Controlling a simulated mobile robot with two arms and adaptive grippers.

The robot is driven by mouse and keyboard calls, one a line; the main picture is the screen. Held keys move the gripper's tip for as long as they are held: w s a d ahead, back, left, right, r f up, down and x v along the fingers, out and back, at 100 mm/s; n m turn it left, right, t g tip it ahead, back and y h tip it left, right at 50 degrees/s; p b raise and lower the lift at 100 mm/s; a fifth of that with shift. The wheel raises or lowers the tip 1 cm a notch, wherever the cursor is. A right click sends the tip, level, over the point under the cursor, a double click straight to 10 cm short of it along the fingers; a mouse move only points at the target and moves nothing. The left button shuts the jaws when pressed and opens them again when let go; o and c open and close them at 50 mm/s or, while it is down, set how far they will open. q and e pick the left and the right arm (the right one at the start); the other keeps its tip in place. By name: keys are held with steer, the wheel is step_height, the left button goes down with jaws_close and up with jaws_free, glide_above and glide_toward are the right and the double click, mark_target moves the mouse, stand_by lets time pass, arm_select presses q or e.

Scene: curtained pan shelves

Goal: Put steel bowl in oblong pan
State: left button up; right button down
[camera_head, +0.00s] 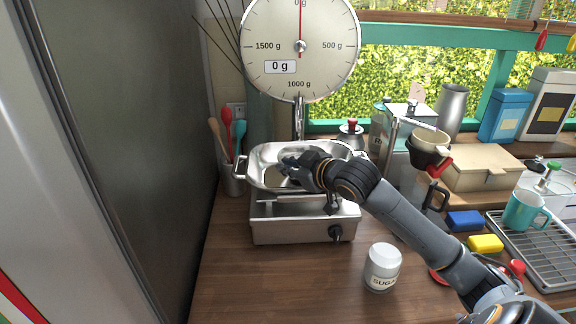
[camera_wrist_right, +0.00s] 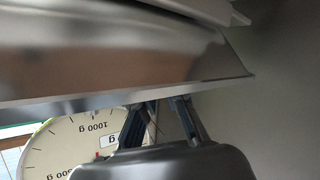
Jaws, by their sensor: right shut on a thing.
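The oblong pan (camera_head: 262,153) is a shiny steel pan with a handle at each end, resting on top of the scale. My right gripper (camera_head: 288,168) reaches into it from the right, with its fingers low over the pan's middle. It is shut on the steel bowl, whose shape is hard to tell from the pan in the head view. In the right wrist view, a steel wall (camera_wrist_right: 110,60) fills the top, and the fingers (camera_wrist_right: 168,112) of my right gripper meet its edge. I cannot tell from there whether this wall is the bowl's or the pan's. My left gripper is out of view.
The scale has a metal base (camera_head: 290,230) and a large round dial (camera_head: 325,55) reading 0 g. A utensil pot (camera_head: 232,183) stands close left of the pan. A sugar jar (camera_head: 382,267) stands front right. A moka pot and a coffee stand are behind my arm.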

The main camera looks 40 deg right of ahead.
steer(key=shift+f, duration=0.35)
steer(key=c, duration=1.3)
jaws_free()
steer(key=shift+c, duration=0.2)
steer(key=v, duration=1.2)
jaws_close()
